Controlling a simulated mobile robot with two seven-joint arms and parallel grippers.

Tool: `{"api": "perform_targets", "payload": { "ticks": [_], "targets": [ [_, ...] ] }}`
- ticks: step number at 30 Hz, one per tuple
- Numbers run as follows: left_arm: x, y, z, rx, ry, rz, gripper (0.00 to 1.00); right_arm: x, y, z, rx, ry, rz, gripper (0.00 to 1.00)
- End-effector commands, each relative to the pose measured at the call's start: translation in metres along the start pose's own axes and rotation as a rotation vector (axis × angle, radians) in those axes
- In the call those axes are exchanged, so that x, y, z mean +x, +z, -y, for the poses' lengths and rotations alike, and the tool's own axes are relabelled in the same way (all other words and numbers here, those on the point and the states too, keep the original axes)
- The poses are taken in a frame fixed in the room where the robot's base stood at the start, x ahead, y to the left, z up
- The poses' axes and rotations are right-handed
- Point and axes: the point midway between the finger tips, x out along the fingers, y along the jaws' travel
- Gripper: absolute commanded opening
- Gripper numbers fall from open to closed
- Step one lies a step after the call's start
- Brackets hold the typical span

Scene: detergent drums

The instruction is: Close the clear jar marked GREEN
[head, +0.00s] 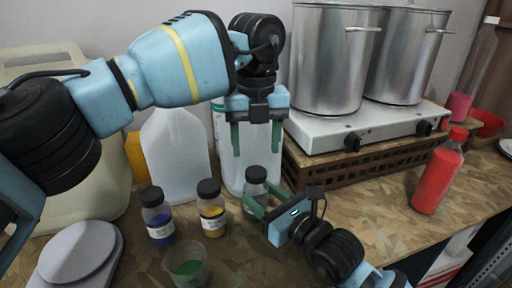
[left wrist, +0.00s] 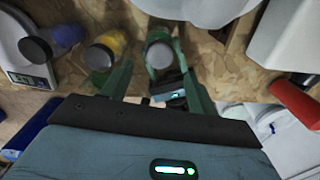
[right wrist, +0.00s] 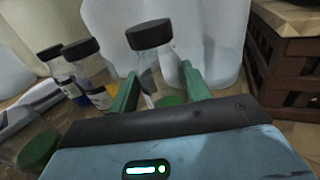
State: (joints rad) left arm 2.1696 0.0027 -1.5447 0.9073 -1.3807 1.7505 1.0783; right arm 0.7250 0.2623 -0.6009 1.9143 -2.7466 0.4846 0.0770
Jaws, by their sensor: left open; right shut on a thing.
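The clear jar (head: 256,181) with a dark cap stands on the bench; its label lettering is not readable. In the right wrist view, the jar (right wrist: 148,68) has green at its base and its black cap (right wrist: 150,34) sits on the mouth; I cannot tell whether it is tight. My right gripper (head: 262,198) is shut on the jar's body from the right; its fingers also show in the right wrist view (right wrist: 158,75). My left gripper (head: 256,148) points down, open and empty, above the cap. The left wrist view looks down on the cap (left wrist: 160,55).
Capped jars with blue (head: 160,222) and yellow (head: 212,212) contents stand left of it. A cup of green powder (head: 187,268) and a scale (head: 80,252) are in front. White jugs (head: 172,140) stand behind. A hot plate (head: 350,135) with steel pots and a red bottle (head: 437,178) are right.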

Motion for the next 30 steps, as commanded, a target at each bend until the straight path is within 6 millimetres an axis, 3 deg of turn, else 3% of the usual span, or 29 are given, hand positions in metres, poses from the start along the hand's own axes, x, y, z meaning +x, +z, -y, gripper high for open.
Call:
{"api": "perform_targets", "payload": {
  "ticks": [6,17,23,30],
  "targets": [
    [-0.019,0.000,0.000,-0.153,0.000,0.002,0.59,0.000,0.000,0.000,0.000,0.000,-0.001,0.00],
    [-0.019,0.000,0.000,-0.162,0.000,0.000,0.59,0.000,0.000,0.000,0.000,0.000,-0.001,0.00],
    [-0.001,0.000,0.000,-0.162,0.000,-0.001,0.59,0.000,0.000,0.000,0.000,0.000,-0.001,0.00],
    [0.034,-0.001,0.000,-0.161,0.000,-0.001,0.59,0.000,0.000,0.000,0.000,0.000,-0.001,0.00]
  ]
}}
